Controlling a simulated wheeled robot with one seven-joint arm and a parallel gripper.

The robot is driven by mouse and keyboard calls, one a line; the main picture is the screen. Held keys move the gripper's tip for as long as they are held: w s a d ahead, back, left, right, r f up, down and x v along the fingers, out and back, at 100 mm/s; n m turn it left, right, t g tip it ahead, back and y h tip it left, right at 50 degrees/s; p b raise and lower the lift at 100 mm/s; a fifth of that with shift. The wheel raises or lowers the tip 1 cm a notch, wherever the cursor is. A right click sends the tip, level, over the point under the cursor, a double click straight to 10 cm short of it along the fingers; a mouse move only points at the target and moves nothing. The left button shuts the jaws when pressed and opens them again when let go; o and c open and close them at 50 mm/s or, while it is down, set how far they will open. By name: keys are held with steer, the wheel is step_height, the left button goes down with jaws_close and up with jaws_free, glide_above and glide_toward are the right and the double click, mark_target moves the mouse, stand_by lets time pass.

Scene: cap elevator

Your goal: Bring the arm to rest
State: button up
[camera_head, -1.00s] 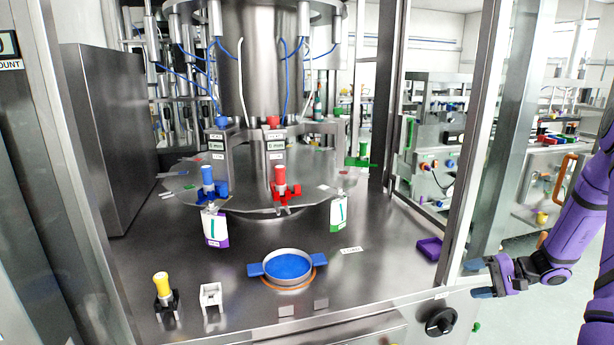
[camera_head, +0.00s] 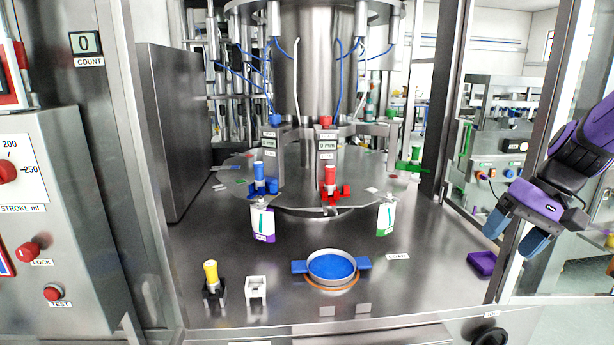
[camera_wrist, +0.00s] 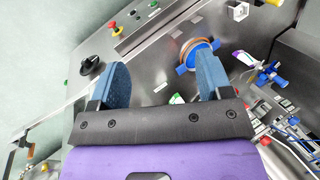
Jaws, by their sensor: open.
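My gripper (camera_head: 514,236) is at the right side of the head view, by the machine's right frame post. Its two blue fingers point down and stand apart with nothing between them. In the wrist view the gripper (camera_wrist: 160,82) also shows open and empty, with bare steel panel beyond it. My purple arm comes in from the right edge of the head view. The gripper touches nothing that I can make out.
A steel table bears a blue round dish (camera_head: 332,267), a yellow-topped piece (camera_head: 211,278), a white holder (camera_head: 256,288) and a purple tray (camera_head: 482,263). A carousel (camera_head: 320,190) stands behind. A control panel (camera_head: 50,220) is at the left. The frame post (camera_head: 540,170) is close to my gripper.

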steer(key=s+a+r+n+t+h, duration=0.1)
steer(key=s+a+r+t+h, duration=0.1)
steer(key=s, duration=0.5)
steer(key=s+a+r+n+t+h, duration=0.1)
steer(key=s+a+r+t+h, duration=0.1)
steer(key=s+r, duration=0.4)
steer(key=shift+s+a+r+t+h, duration=0.35)
steer(key=shift+s+a+h, duration=0.15)
steer(key=shift+s+a, duration=0.65)
steer(key=shift+s+d, duration=0.1)
steer(key=shift+d, duration=0.05)
stand_by(1.3)
